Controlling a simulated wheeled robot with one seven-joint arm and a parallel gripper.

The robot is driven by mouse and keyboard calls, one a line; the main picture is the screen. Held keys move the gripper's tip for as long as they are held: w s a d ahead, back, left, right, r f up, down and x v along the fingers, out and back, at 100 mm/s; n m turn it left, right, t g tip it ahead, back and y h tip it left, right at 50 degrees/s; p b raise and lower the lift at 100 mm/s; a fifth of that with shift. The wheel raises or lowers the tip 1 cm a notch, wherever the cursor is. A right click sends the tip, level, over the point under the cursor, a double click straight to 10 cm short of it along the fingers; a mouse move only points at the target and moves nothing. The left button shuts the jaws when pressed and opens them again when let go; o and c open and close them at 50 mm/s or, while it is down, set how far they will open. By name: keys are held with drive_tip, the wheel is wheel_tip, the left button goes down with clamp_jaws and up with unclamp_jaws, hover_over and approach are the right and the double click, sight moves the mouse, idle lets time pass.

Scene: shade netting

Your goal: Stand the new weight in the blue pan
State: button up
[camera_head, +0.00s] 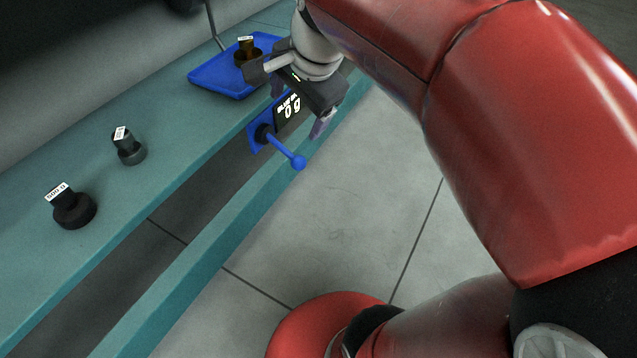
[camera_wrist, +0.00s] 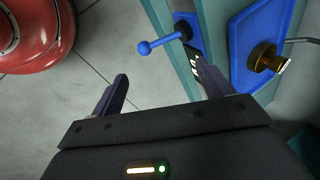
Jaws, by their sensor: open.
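The blue pan (camera_head: 215,82) sits at the far end of the teal bench, with a brass-coloured labelled weight (camera_head: 242,57) upright in it. The pan (camera_wrist: 240,75) and brass weight (camera_wrist: 262,58) also show in the wrist view, right of my fingers. A dark grey labelled weight (camera_head: 128,148) and a larger black weight (camera_head: 75,210), tagged 500 g, stand on the bench at the left. Which weight is the new one I cannot tell. My gripper (camera_head: 299,106) is open and empty, beside the pan, near the bench's front edge; it also shows in the wrist view (camera_wrist: 163,75).
A display (camera_head: 289,108) reading 0 g, partly hidden by my gripper, and a blue ball-ended lever (camera_head: 285,151) are at the front below the pan. A teal rail (camera_head: 215,255) runs along the bench front. A thin post stands behind the pan.

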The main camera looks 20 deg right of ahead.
drive_tip(key=s+f+n, duration=0.3)
drive_tip(key=s+n, duration=0.3)
drive_tip(key=n, duration=0.1)
drive_tip(key=s+a+f+n+t+h, duration=0.1)
drive_tip(key=s+f+n, duration=0.3)
drive_tip(key=s+n, duration=0.2)
drive_tip(key=shift+s+a+n, duration=0.25)
drive_tip(key=shift+s+n, duration=0.05)
drive_tip(key=shift+n, duration=0.1)
